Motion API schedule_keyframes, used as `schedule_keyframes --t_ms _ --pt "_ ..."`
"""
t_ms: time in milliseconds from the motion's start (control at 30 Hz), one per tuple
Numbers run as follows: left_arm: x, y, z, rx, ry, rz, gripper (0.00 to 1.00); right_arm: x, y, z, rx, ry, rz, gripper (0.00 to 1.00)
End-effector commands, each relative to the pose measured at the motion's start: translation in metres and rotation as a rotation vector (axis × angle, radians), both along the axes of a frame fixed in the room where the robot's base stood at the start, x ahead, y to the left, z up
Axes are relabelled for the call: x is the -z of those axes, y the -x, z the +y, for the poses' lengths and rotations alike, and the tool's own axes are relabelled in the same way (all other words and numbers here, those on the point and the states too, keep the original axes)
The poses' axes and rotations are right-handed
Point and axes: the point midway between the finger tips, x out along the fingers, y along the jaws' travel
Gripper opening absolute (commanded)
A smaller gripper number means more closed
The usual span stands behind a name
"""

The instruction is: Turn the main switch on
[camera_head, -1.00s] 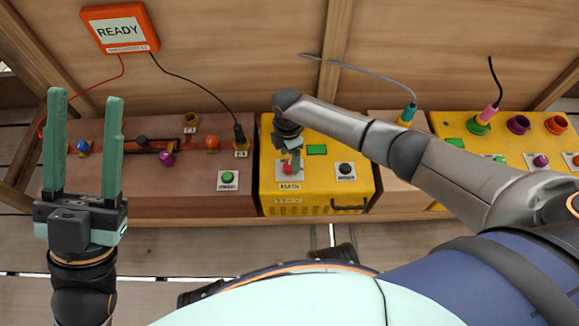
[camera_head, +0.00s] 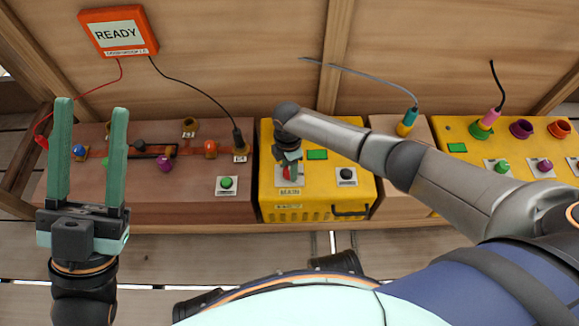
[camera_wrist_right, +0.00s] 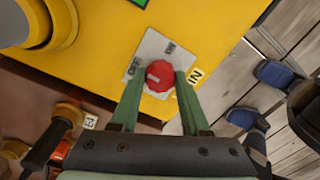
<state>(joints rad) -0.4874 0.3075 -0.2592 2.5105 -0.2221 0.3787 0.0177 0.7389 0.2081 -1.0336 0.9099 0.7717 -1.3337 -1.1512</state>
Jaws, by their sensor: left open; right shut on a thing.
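The main switch is a red knob (camera_wrist_right: 160,75) on a pale plate marked OFF and ON, on the yellow box (camera_head: 318,197). In the head view the knob (camera_head: 290,173) is partly hidden by my right gripper. Its white mark points left in the wrist view, roughly to the OFF side. My right gripper (camera_wrist_right: 161,84) is shut on the red knob, one green finger on each side. It also shows in the head view (camera_head: 289,163). My left gripper (camera_head: 91,105) is open and empty, fingers pointing up, in front of the brown panel.
The brown panel (camera_head: 130,200) at left carries several coloured knobs and a green button (camera_head: 227,184). A black button (camera_head: 346,175) sits right of the switch. An orange READY display (camera_head: 118,32) is on the wall. Plugs with cables stand near, including a teal one (camera_head: 407,121).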

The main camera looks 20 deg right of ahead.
Motion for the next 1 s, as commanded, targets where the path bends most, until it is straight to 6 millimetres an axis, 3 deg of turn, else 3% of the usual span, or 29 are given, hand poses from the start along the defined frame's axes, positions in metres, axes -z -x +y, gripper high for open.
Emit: schedule_keyframes --t_ms 33,267,667,1000 --pt "0.000 0.000 0.000 0.000 0.001 0.000 0.50 0.000 0.000 0.000 0.000 0.000 0.000 0.25" --pt "0.000 0.000 0.000 0.000 0.003 0.000 0.50 0.000 0.000 0.000 0.000 0.000 0.000 0.00" --pt "-0.005 0.000 0.000 0.001 0.005 0.000 0.50 -0.001 0.000 0.000 0.044 0.000 0.001 0.00" --pt "-0.025 0.001 0.003 0.006 0.023 -0.005 0.50 -0.003 0.001 -0.001 0.273 0.001 0.003 0.00"
